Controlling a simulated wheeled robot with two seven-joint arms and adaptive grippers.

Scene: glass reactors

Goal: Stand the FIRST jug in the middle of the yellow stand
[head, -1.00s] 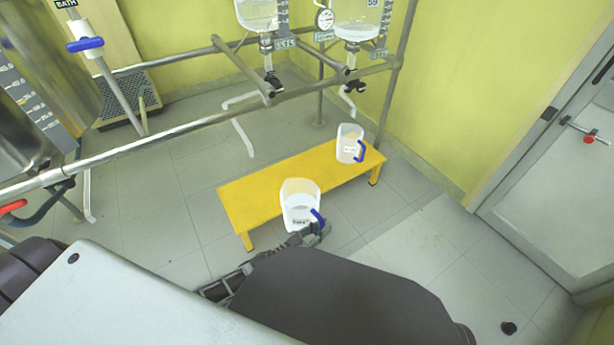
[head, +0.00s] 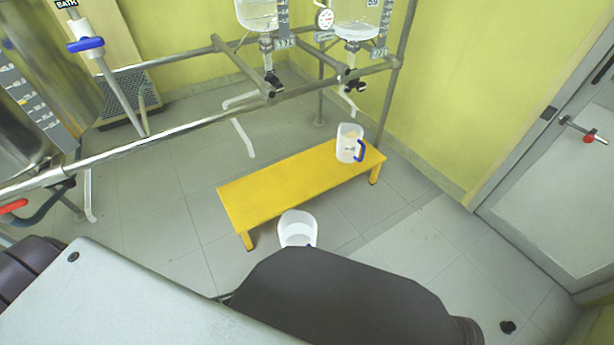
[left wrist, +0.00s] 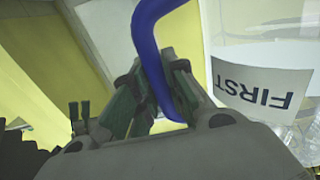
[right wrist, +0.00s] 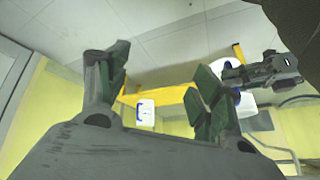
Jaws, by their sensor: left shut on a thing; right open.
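The FIRST jug (head: 297,229) is white with a blue handle and overlaps the front edge of the yellow stand (head: 275,187) in the head view. I cannot tell its height there. In the left wrist view my left gripper (left wrist: 160,92) is shut on its blue handle (left wrist: 152,40), beside the jug's FIRST label (left wrist: 262,88). The head view hides this gripper behind a dark arm link. A second jug (head: 347,144) stands on the stand's right end. My right gripper (right wrist: 156,75) is open and empty, with the stand and both jugs beyond it.
The middle and left of the stand's top are bare. A metal pipe frame (head: 150,140) with glass vessels (head: 355,18) and drain outlets runs behind it. A yellow wall and a grey door (head: 560,190) stand at the right.

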